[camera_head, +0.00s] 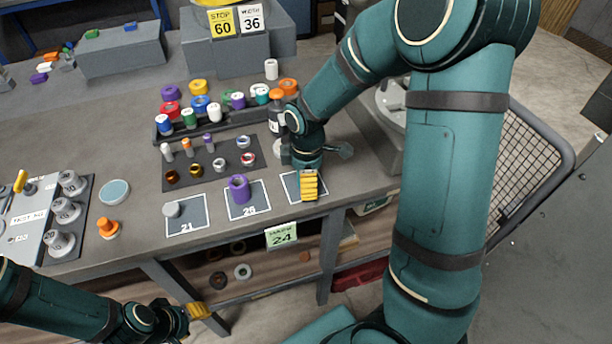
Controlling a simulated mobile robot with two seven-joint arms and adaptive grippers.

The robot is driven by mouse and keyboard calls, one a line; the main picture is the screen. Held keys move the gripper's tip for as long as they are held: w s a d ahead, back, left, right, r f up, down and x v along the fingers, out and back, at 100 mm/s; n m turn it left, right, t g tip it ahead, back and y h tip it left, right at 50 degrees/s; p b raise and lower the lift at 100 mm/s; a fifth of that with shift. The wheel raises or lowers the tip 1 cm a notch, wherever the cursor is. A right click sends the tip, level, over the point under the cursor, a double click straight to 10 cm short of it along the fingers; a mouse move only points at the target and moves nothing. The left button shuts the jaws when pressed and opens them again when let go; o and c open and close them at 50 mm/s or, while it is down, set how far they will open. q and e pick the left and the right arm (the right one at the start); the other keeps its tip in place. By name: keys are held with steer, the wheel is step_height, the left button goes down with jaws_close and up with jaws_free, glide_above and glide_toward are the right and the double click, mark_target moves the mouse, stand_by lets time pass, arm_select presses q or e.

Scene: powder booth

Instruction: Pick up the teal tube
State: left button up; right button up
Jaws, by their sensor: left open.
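A small teal item (262,94) with a pale top stands among the coloured rolls and jars at the back of the bench, just left of my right arm; it is the only teal tube-like thing I make out. My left gripper (199,311) is open and empty at the lower left, in front of the bench and well away from the teal item. My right gripper (309,186) has yellow fingers over a numbered mat at the bench's front edge. The arm hides much of it, and its opening does not show clearly.
A purple roll (239,189) and a grey cylinder (172,209) stand on numbered mats. A dark mat (215,173) holds small caps and tubes. Grey weights (66,211), an orange knobbed part (108,229) and a pale blue disc (115,193) are at the left.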

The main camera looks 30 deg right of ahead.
steer(key=c, duration=1.3)
steer(key=shift+c, duration=0.3)
steer(key=shift+r, duration=0.15)
